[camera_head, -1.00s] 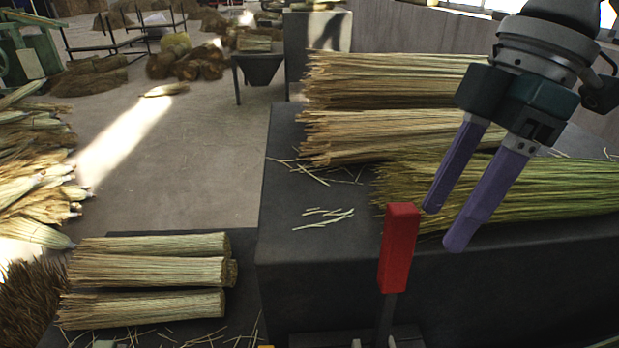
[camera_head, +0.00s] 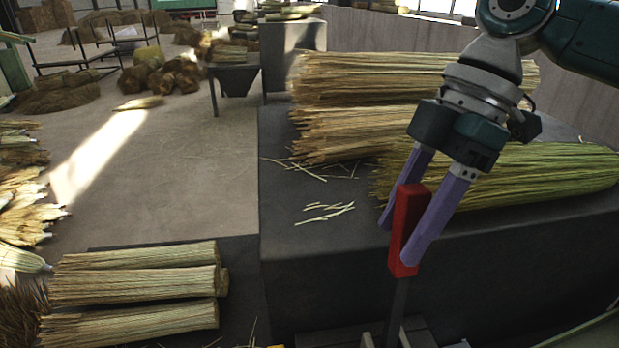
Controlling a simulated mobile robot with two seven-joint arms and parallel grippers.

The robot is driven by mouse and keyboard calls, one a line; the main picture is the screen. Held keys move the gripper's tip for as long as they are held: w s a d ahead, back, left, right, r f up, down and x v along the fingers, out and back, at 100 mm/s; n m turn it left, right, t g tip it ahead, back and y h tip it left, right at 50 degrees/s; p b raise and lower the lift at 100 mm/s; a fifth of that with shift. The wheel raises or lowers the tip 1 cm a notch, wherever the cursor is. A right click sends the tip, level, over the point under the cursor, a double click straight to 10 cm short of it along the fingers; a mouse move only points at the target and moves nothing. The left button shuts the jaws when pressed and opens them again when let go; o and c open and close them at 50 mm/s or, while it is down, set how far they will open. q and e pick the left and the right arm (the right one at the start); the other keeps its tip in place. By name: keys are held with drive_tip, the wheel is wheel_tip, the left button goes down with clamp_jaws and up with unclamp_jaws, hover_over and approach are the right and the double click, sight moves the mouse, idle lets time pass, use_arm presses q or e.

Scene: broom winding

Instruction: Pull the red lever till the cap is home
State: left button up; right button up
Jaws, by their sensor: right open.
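The red lever (camera_head: 405,225) stands nearly upright in the lower right of the head view, on a dark metal stem (camera_head: 397,310). My right gripper (camera_head: 397,243) is open, its purple fingers pointing down. One finger shows in front of the lever's right side; the other is to its left and partly behind it. The lever is between the fingers in this view; I cannot tell whether either touches it. The cap is not identifiable here. My left gripper is not in view.
A dark block (camera_head: 290,230) bears several long straw bundles (camera_head: 400,78) behind the lever. Shorter bundles (camera_head: 135,285) lie on a dark surface at lower left. Loose corn-husk sheaves (camera_head: 25,190) lie at the left edge. The floor (camera_head: 170,185) between is mostly clear.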

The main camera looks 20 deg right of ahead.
sight(398, 289)
drive_tip(key=shift+x, duration=1.25)
clamp_jaws()
idle(0.5)
